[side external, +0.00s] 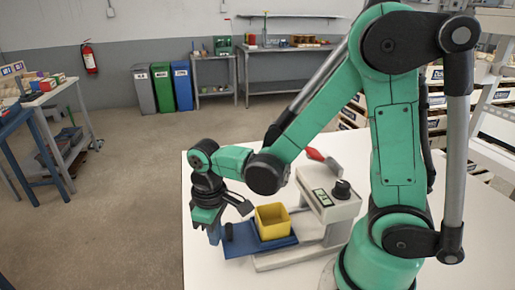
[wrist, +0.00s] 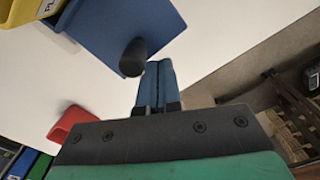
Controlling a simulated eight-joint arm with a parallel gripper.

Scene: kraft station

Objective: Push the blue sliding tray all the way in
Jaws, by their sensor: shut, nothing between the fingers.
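The blue sliding tray (side external: 262,243) sticks out to the left from the grey machine (side external: 332,205) on the white table. A yellow box (side external: 272,222) stands on it. A dark knob (side external: 228,231) is at the tray's outer end. In the wrist view the tray (wrist: 115,28) and knob (wrist: 133,57) lie just beyond my fingertips. My gripper (side external: 213,236) points down at the tray's outer end, beside the knob. Its blue fingers (wrist: 155,72) are together and empty. I cannot tell whether they touch the knob or tray.
The machine has a red lever (side external: 323,159) and a black dial (side external: 342,189) on top. The white table (side external: 210,275) is bare in front of the tray. A red object (wrist: 72,122) shows at the lower left of the wrist view. Benches and bins stand far off.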

